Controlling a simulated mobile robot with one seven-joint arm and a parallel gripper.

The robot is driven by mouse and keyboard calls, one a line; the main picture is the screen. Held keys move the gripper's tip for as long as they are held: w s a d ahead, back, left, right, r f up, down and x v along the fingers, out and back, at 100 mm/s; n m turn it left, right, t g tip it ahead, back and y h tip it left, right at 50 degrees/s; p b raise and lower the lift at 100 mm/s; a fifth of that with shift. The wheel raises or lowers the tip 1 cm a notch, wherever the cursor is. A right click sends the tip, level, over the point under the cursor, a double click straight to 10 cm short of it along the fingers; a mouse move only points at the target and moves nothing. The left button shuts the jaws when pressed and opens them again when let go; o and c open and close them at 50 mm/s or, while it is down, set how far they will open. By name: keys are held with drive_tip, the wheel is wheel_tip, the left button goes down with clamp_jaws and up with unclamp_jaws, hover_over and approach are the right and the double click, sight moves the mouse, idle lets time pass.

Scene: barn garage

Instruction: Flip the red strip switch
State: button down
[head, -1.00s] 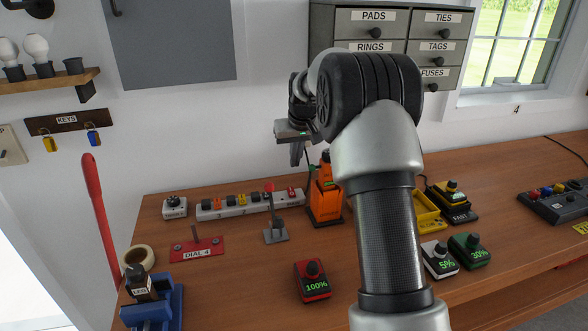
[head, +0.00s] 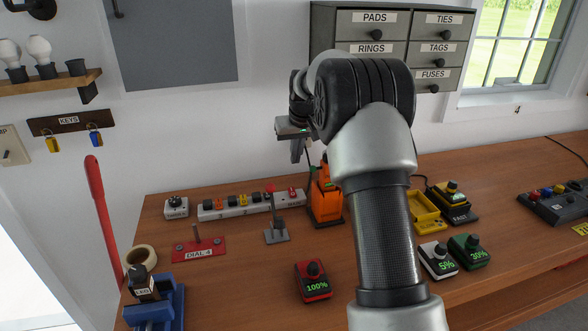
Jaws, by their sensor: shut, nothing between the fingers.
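A white power strip (head: 236,208) lies along the back of the workbench, with orange and dark items along its top. A small red switch (head: 291,192) is at its right end, beside printed lettering too small to read. My gripper (head: 296,158) is shut and empty, pointing down. In the picture it is above the strip's right end, apart from it. A grey lever with a red knob (head: 270,188) stands in front of the strip and hides part of it.
An orange charger-like device (head: 326,200) stands just right of the strip. A red 100% dial box (head: 314,284) is nearer me. Bare wood lies between them.

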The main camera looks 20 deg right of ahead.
sight(291, 188)
drive_tip(key=x, duration=0.4)
drive_tip(key=p+x, duration=0.1)
drive_tip(key=x, duration=0.8)
drive_tip(key=shift+s+f, duration=0.2)
drive_tip(key=shift+s, duration=0.1)
drive_tip(key=shift+w+f+b, duration=0.15)
drive_tip(key=shift+f+b, duration=0.35)
drive_tip(key=shift+w+f+b, duration=0.2)
drive_tip(key=shift+w+b, duration=0.05)
drive_tip(key=shift+b, duration=0.35)
drive_tip(key=shift+w+r+p, duration=0.1)
drive_tip(key=shift+r+p, duration=0.15)
drive_tip(key=shift+p, duration=0.2)
drive_tip(key=shift+s+f+b, duration=0.2)
drive_tip(key=shift+s+b, duration=0.25)
drive_tip(key=shift+s, duration=0.6)
